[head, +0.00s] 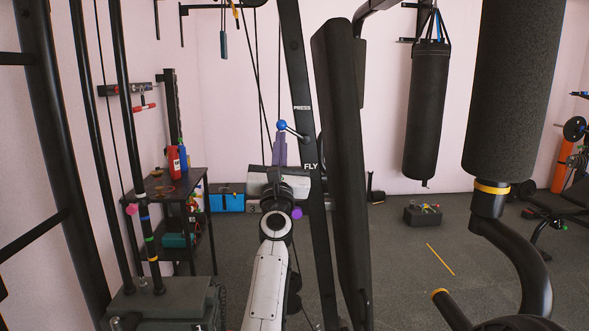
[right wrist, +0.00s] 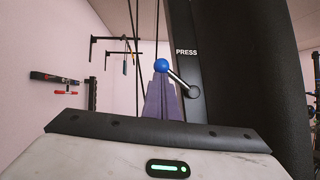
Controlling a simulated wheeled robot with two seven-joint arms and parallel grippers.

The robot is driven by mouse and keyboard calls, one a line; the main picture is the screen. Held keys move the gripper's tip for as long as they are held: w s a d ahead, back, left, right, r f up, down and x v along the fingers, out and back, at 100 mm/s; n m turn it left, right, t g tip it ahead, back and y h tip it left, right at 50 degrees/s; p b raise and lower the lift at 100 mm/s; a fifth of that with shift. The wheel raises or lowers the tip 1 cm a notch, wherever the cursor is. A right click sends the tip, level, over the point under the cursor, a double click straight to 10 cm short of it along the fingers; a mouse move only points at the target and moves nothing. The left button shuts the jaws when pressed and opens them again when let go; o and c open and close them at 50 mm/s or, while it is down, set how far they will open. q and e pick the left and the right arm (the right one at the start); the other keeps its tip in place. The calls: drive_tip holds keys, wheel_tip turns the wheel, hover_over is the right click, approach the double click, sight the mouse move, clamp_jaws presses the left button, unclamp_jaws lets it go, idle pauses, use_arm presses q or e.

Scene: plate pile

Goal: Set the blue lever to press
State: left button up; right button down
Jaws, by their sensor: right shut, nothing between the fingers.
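The blue lever (head: 282,125) has a round blue knob on a short metal rod, which joins the black upright between the white labels PRESS (head: 302,107) and FLY (head: 310,166). The rod slants up and left from the upright to the knob. The lever (right wrist: 161,66) and the PRESS label (right wrist: 187,52) also show in the right wrist view. My right gripper (head: 279,138) has purple fingers, shut and empty, pointing up just below the knob. Its fingertips (right wrist: 161,79) appear right under the knob; I cannot tell whether they touch. My left gripper is not in view.
A tall black pad (head: 343,170) stands close to the right of the upright. Thin cables run behind the lever. A small table (head: 190,184) with bottles is at the left, and a punching bag (head: 427,112) hangs at the back right.

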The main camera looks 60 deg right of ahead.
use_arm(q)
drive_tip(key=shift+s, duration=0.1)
use_arm(e)
drive_tip(key=shift+r, duration=0.15)
